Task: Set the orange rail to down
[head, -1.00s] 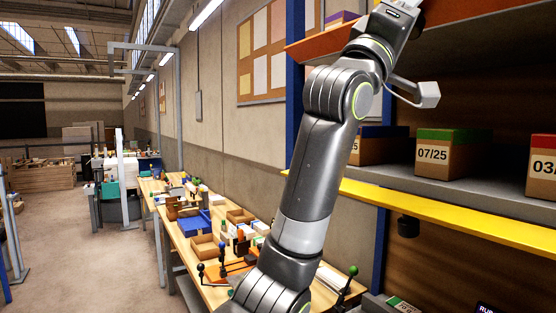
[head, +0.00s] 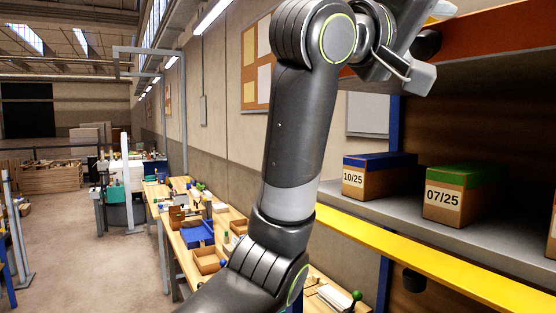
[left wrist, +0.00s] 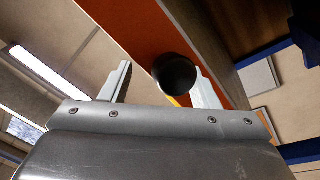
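The orange rail (head: 490,38) runs along the front edge of the upper shelf at the top right of the head view. It crosses the left wrist view (left wrist: 128,22) diagonally. A round black knob (left wrist: 174,75) sits at the rail; it also shows in the head view (head: 428,43), partly hidden by my gripper. My left gripper (left wrist: 163,66) is at the rail, its two pale fingers apart, one on each side of the knob in the picture. I cannot tell whether they touch it. My right gripper is not in view.
A yellow rail (head: 440,262) edges the lower shelf, with a black knob (head: 413,280) under it. Boxes marked 10/25 (head: 376,180) and 07/25 (head: 459,200) stand on that shelf. A cluttered workbench (head: 185,250) runs along the wall.

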